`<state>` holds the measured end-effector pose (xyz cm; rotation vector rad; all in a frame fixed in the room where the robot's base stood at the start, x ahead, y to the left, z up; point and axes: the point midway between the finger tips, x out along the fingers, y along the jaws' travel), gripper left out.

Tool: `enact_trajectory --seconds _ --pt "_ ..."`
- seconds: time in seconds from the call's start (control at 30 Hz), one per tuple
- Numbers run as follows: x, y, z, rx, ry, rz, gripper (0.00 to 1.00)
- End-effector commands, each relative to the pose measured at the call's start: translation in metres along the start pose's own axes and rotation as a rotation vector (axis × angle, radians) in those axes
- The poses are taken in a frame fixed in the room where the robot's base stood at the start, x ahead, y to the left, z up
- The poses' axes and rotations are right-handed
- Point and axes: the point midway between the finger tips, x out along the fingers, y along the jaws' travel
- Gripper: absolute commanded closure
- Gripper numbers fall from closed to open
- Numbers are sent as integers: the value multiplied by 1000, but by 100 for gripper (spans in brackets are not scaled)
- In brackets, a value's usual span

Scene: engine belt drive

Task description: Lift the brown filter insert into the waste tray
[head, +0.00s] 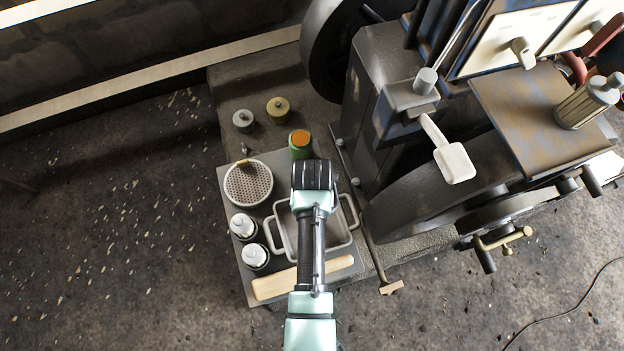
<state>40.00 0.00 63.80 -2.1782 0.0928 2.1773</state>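A green cup (300,153) with an orange-brown round top (300,138) stands on the bench just beyond my gripper. The orange-brown piece looks like the filter insert, but I cannot be sure. A grey tray (345,238) with side handles, likely the waste tray, lies on the grey board, partly hidden under my arm. The dark end of my arm with my gripper (315,176) is over the tray's far edge, close in front of the green cup. Its fingers are hidden below the wrist, so I cannot see whether they are open or hold anything.
A wooden strip (275,286) lies at the near edge. Two small round pieces (278,108) sit farther back. The large dark engine (430,180) blocks the right side.

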Motion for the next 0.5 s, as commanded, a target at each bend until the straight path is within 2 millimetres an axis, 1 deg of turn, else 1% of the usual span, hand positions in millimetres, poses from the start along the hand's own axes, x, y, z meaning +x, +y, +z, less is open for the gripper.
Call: enact_trajectory --seconds 0.37,0.4,0.47,0.5 --pt "3 0 0 0 0 0 100" --pt "3 0 0 0 0 0 73" --pt "3 0 0 0 0 0 62" --pt "3 0 0 0 0 0 55"
